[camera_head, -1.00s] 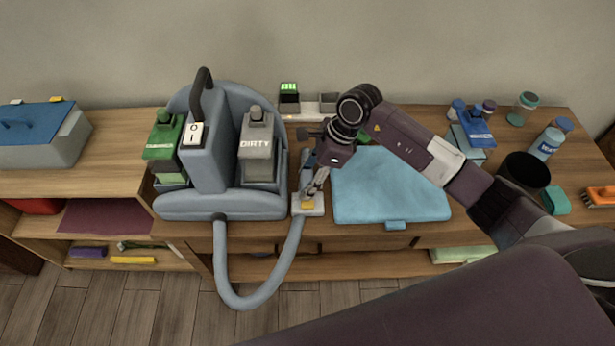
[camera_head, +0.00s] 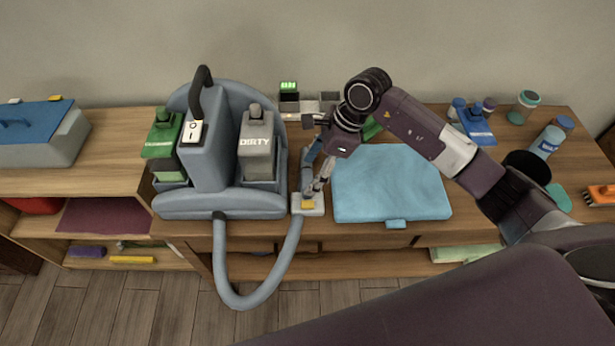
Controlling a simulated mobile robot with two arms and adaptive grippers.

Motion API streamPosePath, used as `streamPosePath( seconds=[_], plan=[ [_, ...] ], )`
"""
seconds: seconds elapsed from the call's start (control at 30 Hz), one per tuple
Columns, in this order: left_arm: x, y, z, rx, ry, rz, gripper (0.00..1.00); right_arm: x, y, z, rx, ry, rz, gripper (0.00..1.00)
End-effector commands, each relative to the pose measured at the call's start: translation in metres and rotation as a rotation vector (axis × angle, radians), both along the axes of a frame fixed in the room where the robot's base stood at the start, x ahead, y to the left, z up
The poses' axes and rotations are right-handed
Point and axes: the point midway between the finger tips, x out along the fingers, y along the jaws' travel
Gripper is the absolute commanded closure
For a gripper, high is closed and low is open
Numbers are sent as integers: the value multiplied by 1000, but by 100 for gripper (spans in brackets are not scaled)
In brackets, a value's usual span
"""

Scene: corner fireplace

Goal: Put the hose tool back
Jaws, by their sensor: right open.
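The blue-grey cleaning machine (camera_head: 207,160) stands on the wooden cabinet, with a green tank (camera_head: 163,140) at its left and a grey tank marked DIRTY (camera_head: 256,150) at its right. Its grey hose (camera_head: 252,300) loops down in front of the cabinet and back up to the hose tool (camera_head: 315,210), a pale, flat head with a yellow part, at the cabinet's front edge. My right gripper (camera_head: 314,188) points down, open, with its fingers just above the tool; I cannot tell whether they touch it. The gripper partly hides a blue-grey piece behind it. My left gripper is out of view.
A light blue folded cloth or mat (camera_head: 390,185) lies right of the tool. A small device with green lights (camera_head: 289,92) stands behind. Bottles, a dark cup and an orange brush (camera_head: 600,195) are at the right. A blue-lidded box (camera_head: 40,135) is far left.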

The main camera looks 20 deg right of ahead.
Motion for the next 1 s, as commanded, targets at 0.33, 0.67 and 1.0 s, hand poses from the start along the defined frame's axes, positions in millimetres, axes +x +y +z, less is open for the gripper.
streamPosePath(
  seconds=[0.33, 0.67, 1.0],
  plan=[
    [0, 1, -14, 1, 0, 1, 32, -6, -27, 65, -2, -2, -1, 35],
    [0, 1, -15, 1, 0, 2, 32, -9, -33, 83, 0, 1, -1, 35],
    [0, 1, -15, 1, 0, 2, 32, -9, -33, 82, 0, 1, 0, 35]
  ],
)
